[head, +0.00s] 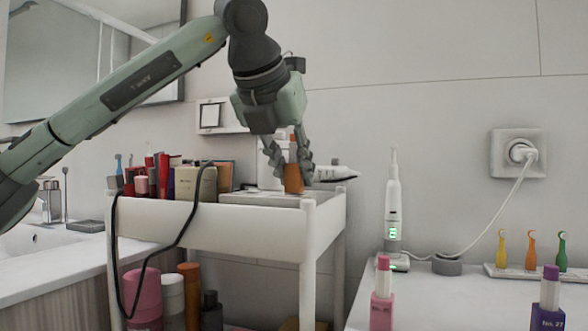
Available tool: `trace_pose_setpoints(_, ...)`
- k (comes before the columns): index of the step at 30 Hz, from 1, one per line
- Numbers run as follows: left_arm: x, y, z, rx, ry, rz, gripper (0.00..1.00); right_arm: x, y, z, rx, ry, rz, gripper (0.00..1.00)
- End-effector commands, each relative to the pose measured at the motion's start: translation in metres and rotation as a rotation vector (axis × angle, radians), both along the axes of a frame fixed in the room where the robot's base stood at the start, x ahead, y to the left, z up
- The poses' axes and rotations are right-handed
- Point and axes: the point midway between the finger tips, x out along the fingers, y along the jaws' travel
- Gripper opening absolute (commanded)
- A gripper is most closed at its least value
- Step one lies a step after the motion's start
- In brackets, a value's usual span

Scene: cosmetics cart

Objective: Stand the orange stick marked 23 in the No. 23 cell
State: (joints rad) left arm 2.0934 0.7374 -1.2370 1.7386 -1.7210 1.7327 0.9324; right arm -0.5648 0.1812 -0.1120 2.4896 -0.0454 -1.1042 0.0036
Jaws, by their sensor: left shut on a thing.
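My left gripper (288,160) reaches down from above the right end of the white cart's top (225,220). It is shut on an orange stick (293,180), which is upright between the fingers. The stick's lower orange part shows below the fingertips, and its number cannot be read. The stick is over or on a pale flat holder (262,198) on the cart top; I cannot tell whether it touches. No cell marked 23 can be made out. My right gripper is not in view.
Red and beige cosmetics (196,183) crowd the cart's left side, with a black cable hanging in front. A white tube (333,173) lies behind the gripper. A pink stick (382,300), a purple stick (549,300) and an electric toothbrush (392,212) stand on the right counter.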

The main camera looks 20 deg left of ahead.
Motion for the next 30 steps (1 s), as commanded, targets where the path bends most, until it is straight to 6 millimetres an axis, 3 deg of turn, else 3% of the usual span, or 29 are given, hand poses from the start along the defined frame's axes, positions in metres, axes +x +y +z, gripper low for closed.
trace_pose_setpoints(15,0.0,0.0,-0.014,0.001,0.0,-0.001,0.0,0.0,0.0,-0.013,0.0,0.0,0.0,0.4)
trace_pose_setpoints(16,0.0,0.0,-0.014,0.001,0.0,-0.001,0.23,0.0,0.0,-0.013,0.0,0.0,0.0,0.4)
trace_pose_setpoints(21,0.0,0.0,-0.014,0.002,0.003,0.0,0.44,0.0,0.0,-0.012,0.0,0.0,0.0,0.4)
trace_pose_setpoints(30,0.0,0.0,-0.015,0.002,0.005,-0.001,0.46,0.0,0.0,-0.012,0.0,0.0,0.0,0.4)
